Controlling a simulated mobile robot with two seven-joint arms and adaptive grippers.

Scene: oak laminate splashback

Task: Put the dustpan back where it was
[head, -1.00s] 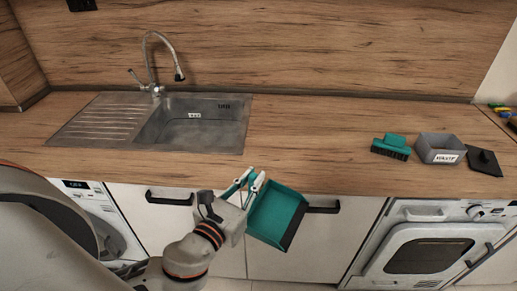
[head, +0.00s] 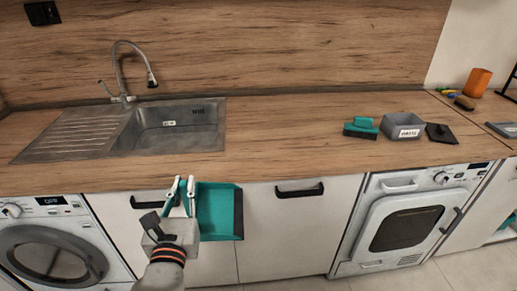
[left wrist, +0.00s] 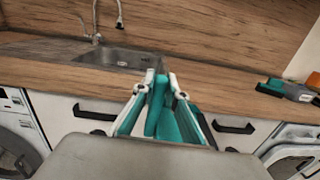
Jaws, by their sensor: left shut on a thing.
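The teal dustpan (head: 215,210) with a dark front lip hangs in front of the cabinet doors, just below the counter edge in the head view. My left gripper (head: 182,184) is shut on its handle. In the left wrist view the teal handle (left wrist: 158,112) sits between the white fingers of the left gripper (left wrist: 160,88), and the pan lies partly hidden behind them. A teal brush (head: 361,128) with dark bristles lies on the counter to the right. My right gripper is in neither view.
A grey labelled bin (head: 403,131) and a black flat piece (head: 441,133) stand beside the brush. The sink (head: 178,127) is at the left. The counter between sink and brush (head: 285,130) is clear. An orange cup (head: 477,82) stands at the far right.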

